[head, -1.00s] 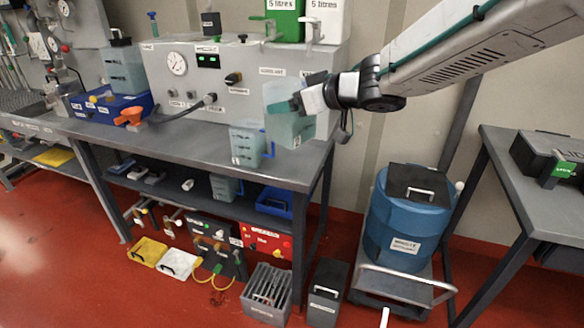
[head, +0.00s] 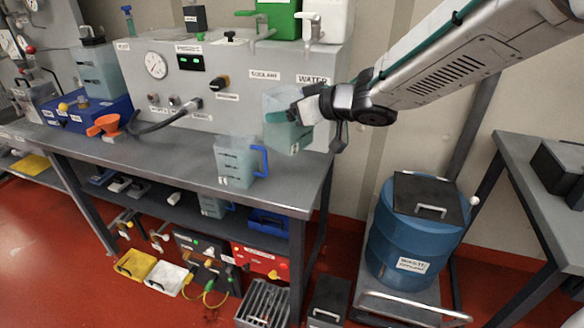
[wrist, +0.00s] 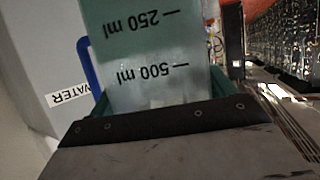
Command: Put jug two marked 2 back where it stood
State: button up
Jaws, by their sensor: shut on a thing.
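My gripper (head: 301,112) is shut on a translucent jug (head: 281,138) and holds it in front of the right end of the grey bench unit, beneath the WATER label. In the wrist view the held jug (wrist: 150,60) shows 250 ml and 500 ml marks upside down, with greenish liquid and a blue handle at its left. I cannot read a 2 on it. A second similar jug (head: 236,163) with a blue handle stands upright on the bench (head: 185,172) near its right front, lower left of the held jug.
A green 5-litre container (head: 279,18) and a white container (head: 328,20) stand on the unit. A blue drum (head: 408,235) on a trolley stands right of the bench.

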notch_tip(320, 180, down, 14)
jog(key=shift+a+f, duration=0.1)
dwell(0.4)
jog(key=shift+f, duration=0.1)
jog(key=o, duration=1.4)
